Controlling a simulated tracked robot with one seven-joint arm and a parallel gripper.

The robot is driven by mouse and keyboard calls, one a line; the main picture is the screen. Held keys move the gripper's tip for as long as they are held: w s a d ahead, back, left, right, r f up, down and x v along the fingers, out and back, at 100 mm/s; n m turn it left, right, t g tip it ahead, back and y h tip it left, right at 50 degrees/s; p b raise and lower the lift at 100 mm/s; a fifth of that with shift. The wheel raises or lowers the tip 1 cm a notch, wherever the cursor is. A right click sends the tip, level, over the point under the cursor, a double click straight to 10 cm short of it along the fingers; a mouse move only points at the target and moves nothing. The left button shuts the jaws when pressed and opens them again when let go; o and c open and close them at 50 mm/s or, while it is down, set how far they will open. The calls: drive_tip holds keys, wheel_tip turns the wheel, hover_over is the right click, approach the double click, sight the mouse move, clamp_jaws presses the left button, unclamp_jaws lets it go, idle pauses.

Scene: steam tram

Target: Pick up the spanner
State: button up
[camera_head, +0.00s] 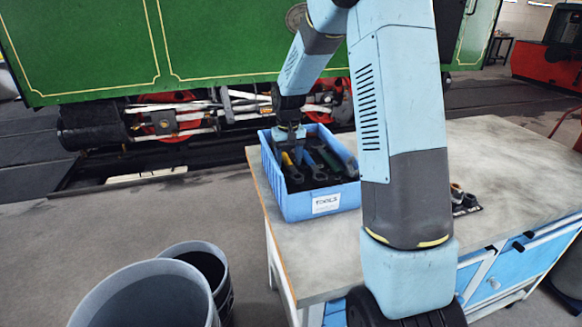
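A blue box (289,204) with a white "TOOLS" label stands at the left end of the workbench. Several tools lie in it, with dark ends (317,178) towards the front and some blue, green and yellow parts. They are small and overlap, so I cannot tell which one is the spanner. My gripper (294,153) points down at the back left of the box, with its tips at or just inside the rim among the tools. Its fingers are too small and dark to show whether they are open or hold anything.
The workbench top (500,150) is mostly clear, with small dark parts (463,199) right of my arm. Grey bins (150,295) stand on the floor at the front left. The green steam tram (90,45) is behind the bench.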

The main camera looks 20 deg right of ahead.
clamp_jaws()
idle(0.3)
